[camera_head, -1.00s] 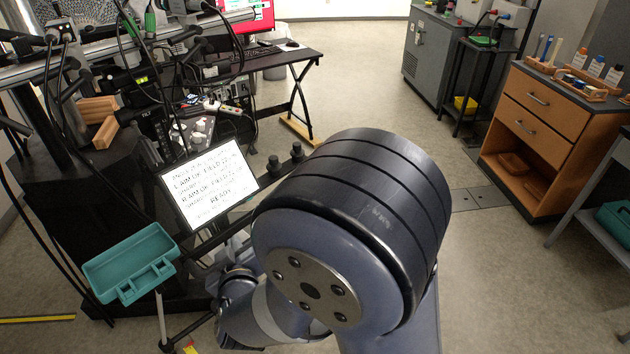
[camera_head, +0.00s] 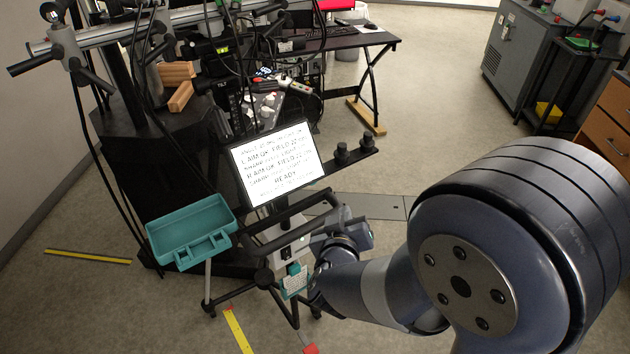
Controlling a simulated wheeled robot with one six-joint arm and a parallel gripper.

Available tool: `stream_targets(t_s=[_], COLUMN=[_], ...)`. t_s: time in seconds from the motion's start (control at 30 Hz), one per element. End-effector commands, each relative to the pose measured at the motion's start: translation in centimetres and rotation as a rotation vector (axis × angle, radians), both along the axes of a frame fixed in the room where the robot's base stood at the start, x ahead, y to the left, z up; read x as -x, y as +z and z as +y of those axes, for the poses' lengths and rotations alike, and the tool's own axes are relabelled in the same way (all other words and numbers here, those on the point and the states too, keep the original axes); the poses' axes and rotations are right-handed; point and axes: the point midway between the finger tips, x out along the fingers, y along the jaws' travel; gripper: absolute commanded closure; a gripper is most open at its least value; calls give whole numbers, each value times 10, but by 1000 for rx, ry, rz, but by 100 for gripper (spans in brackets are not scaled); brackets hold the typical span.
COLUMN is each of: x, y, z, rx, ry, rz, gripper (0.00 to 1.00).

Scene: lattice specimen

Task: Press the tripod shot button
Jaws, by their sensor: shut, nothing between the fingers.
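A small tripod stands at the lower middle, its dark legs spread on the floor. It carries a grey control box (camera_head: 286,251) with a tiny green light, and a teal tag (camera_head: 295,281) with small print hangs below. The shot button is too small to tell apart on the box. My gripper (camera_head: 318,293) is a small dark shape just right of the tag, at the end of my arm, and looks shut and empty. My wrist hides part of it. I cannot tell whether it touches the tripod.
A lit screen (camera_head: 277,163) reading READY stands just above the box, with a dark bar and knobs beside it. A teal tray (camera_head: 190,234) is at the left. Yellow tape (camera_head: 238,330) lies on the floor. Cables and a black desk (camera_head: 345,40) are behind. Open floor lies right of the desk.

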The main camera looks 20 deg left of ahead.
Motion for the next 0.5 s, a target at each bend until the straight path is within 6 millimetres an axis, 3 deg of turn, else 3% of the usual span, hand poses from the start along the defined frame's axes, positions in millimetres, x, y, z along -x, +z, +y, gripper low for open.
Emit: stream_targets(t_s=[0.5], x=[-39], y=[2], z=[51], rx=[1], ry=[1], rz=[0], gripper=[100])
